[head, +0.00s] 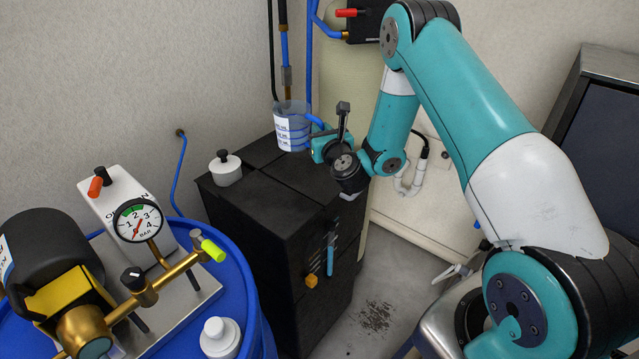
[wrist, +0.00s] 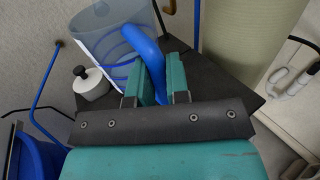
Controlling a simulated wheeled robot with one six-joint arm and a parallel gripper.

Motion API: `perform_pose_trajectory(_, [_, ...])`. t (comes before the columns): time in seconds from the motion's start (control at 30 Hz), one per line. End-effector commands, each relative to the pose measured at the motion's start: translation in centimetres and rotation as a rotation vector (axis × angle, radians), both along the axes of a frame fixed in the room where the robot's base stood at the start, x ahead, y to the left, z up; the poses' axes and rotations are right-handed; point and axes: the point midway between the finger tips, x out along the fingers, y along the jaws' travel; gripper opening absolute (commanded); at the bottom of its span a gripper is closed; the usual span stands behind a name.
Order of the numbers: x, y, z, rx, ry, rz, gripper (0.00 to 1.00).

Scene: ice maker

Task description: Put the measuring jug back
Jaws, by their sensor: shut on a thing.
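The measuring jug (head: 291,127) is translucent with blue markings and a white label. It is upright at the back of the top of the black cabinet (head: 262,196); I cannot tell whether its base touches the top. My gripper (head: 325,139) is at the jug's right side. In the wrist view the jug (wrist: 110,45) is ahead, and my gripper (wrist: 155,88) is shut on its blue handle (wrist: 146,48), which passes between the two teal fingers. Part of the handle is hidden by the fingers.
A white pot with a black knob (head: 225,168) stands on the cabinet left of the jug. A blue barrel (head: 255,300) with a pump and pressure gauge (head: 138,220) stands at front left. Pipes (head: 285,60) hang just above the jug. A cream cylinder stands behind.

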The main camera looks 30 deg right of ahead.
Motion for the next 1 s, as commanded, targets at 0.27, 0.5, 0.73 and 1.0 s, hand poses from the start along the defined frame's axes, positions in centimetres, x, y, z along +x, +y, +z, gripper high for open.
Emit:
perform_pose_trajectory(0.27, [0.0, 0.1, -6.3, 0.001, -0.002, 0.001, 0.0])
perform_pose_trajectory(0.5, [0.0, 0.1, -8.3, 0.001, -0.002, 0.0, 0.0])
perform_pose_trajectory(0.73, [0.0, 0.1, -11.1, 0.002, -0.002, 0.001, 0.0])
perform_pose_trajectory(1.0, [0.0, 0.0, -11.0, 0.001, -0.002, 0.0, 0.0])
